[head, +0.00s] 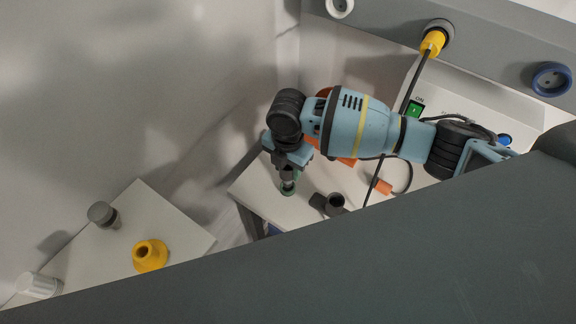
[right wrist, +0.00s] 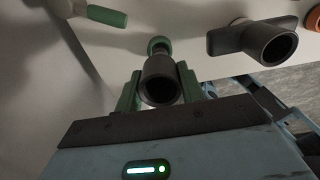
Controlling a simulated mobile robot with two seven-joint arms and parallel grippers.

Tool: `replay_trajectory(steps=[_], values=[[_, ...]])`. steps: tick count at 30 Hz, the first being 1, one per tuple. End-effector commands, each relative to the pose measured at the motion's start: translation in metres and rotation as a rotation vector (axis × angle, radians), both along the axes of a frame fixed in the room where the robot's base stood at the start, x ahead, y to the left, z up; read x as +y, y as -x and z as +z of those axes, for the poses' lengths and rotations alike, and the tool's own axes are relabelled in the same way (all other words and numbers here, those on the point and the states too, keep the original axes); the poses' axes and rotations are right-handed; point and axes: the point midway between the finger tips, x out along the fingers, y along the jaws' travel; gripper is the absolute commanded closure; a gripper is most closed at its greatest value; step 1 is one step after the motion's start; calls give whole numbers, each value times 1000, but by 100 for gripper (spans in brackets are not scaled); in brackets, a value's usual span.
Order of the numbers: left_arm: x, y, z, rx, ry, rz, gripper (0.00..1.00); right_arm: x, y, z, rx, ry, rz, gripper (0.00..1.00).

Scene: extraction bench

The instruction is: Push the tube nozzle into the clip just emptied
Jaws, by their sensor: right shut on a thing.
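My right gripper (head: 288,179) points down over the white board in the head view. In the right wrist view its two green fingers (right wrist: 159,88) are shut on the tube nozzle (right wrist: 160,80), a dark grey hollow cylinder with its round opening towards the camera. A green rounded piece (right wrist: 158,44), possibly the clip, shows just beyond the nozzle's far end. Some green also shows at the gripper's tip in the head view. I cannot tell whether the nozzle is inside the clip or only close to it. My left gripper is not in view.
A dark nozzle with a flat part (head: 333,203) stands right of the gripper; it also shows in the right wrist view (right wrist: 255,44). An orange piece (head: 384,187) and a hanging cable are further right. A yellow cone (head: 150,255) stands on the lower-left board.

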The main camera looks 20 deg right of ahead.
Motion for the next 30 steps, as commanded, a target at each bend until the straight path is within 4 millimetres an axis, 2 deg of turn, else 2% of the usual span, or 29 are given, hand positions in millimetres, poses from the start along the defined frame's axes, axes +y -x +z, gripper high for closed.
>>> replay_trajectory(steps=[30], values=[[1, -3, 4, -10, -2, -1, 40, 0, -1, 0, -1, 0, -1, 89]])
